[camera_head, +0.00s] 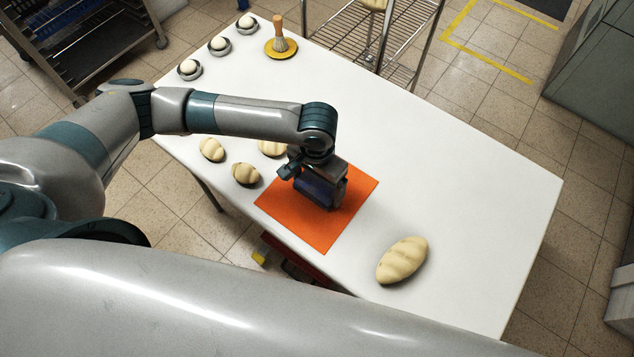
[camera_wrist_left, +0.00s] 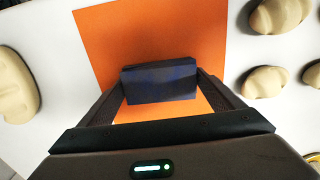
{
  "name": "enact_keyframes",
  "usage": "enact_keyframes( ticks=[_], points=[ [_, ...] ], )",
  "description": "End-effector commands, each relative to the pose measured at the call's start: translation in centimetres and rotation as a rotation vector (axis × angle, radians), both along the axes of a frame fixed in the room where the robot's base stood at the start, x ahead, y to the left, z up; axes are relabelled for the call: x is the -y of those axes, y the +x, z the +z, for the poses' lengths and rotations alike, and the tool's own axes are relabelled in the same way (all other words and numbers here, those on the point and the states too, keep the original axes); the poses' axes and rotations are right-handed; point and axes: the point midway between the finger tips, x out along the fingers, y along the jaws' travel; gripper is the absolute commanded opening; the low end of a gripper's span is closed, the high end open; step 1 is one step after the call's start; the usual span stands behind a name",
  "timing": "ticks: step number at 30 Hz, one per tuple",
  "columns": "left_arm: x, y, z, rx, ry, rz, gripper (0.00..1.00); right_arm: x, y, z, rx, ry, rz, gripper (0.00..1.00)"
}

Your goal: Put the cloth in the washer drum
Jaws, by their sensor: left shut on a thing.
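My left gripper (camera_head: 316,184) is over the orange square mat (camera_head: 350,203) on the white table. It is shut on a dark blue block (camera_head: 325,194). In the left wrist view the block (camera_wrist_left: 160,83) sits between the two fingers, with the flat orange sheet (camera_wrist_left: 150,35) behind it. I cannot tell whether the block touches the mat. The orange sheet may be a cloth or a mat; I cannot tell which. No washer drum shows in either view. My right gripper is not in view.
A large bread loaf (camera_head: 402,260) lies right of the mat, and several small rolls (camera_head: 246,173) lie left of it. The table's right part is clear. A wire rack (camera_head: 375,38) stands behind.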

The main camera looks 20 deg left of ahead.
Motion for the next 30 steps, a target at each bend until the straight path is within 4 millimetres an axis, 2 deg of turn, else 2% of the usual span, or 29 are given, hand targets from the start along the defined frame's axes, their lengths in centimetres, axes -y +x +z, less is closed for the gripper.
enact_keyframes(
  ticks=[3, 4, 5, 6, 14, 19, 23, 30],
  points=[
    [0.0, 0.0, -0.2, -0.001, 0.000, 0.000, 0.61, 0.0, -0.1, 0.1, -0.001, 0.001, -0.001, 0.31],
    [0.0, 0.0, -0.2, 0.000, 0.000, 0.000, 0.91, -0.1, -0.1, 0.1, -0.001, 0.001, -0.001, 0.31],
    [0.0, 0.0, -0.2, 0.000, 0.000, 0.000, 0.99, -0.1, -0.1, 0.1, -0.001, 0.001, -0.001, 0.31],
    [0.0, 0.0, -0.2, 0.000, 0.000, 0.000, 1.00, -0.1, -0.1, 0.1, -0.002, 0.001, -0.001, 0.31],
    [0.0, 0.0, -0.1, 0.001, 0.000, 0.000, 1.00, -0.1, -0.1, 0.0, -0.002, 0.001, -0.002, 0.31],
    [0.1, 0.1, 0.8, 0.002, -0.002, 0.001, 1.00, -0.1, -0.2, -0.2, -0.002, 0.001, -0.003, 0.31],
    [0.1, 0.1, 2.3, 0.002, -0.002, -0.001, 1.00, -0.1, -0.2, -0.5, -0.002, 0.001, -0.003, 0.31],
    [0.1, 0.1, 6.4, 0.004, -0.003, -0.001, 1.00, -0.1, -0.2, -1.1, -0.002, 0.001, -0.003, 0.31]
  ],
)
